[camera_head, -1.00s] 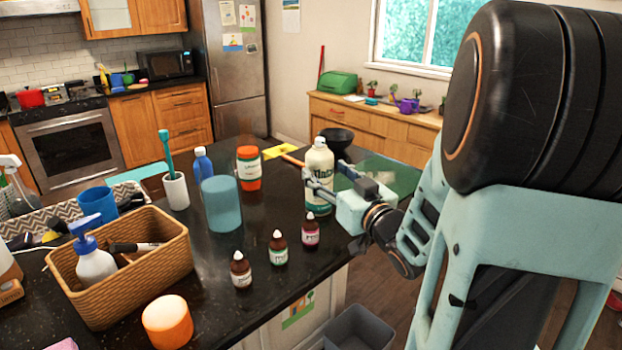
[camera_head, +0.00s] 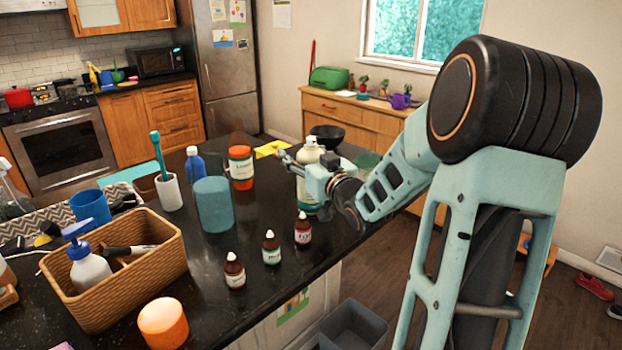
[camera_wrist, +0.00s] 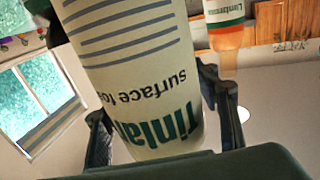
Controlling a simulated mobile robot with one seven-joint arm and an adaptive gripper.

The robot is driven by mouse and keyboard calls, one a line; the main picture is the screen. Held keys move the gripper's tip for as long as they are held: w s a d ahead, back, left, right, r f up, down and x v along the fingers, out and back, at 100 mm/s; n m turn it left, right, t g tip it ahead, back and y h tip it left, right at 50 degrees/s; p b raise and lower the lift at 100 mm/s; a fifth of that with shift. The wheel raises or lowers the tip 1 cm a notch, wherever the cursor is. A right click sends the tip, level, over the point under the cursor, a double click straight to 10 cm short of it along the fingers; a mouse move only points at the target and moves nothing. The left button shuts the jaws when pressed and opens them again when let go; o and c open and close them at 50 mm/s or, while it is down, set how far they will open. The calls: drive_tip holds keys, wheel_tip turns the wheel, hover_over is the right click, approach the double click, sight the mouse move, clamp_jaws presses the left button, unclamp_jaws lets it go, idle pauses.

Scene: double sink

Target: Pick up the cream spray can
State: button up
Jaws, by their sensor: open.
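The cream spray can (camera_head: 310,157) stands upright on the dark counter, partly hidden behind my gripper in the head view. In the wrist view the can (camera_wrist: 135,70) fills the middle, upside down in the picture, with green lettering and grey stripes. My gripper (camera_head: 283,160) is at the can's upper part. In the wrist view the open fingers of my gripper (camera_wrist: 155,110) show on either side of the can. I cannot tell whether either finger touches it.
Three small brown dropper bottles (camera_head: 271,248) stand in front of the can. An orange-red jar (camera_head: 241,168), also in the wrist view (camera_wrist: 226,30), and a blue cylinder (camera_head: 214,205) stand to the left. A black bowl (camera_head: 333,134) is behind. A wicker basket (camera_head: 135,285) is at front left.

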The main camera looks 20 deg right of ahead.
drive_tip(key=shift+w, duration=0.1)
clamp_jaws()
idle(0.4)
drive_tip(key=shift+r, duration=0.15)
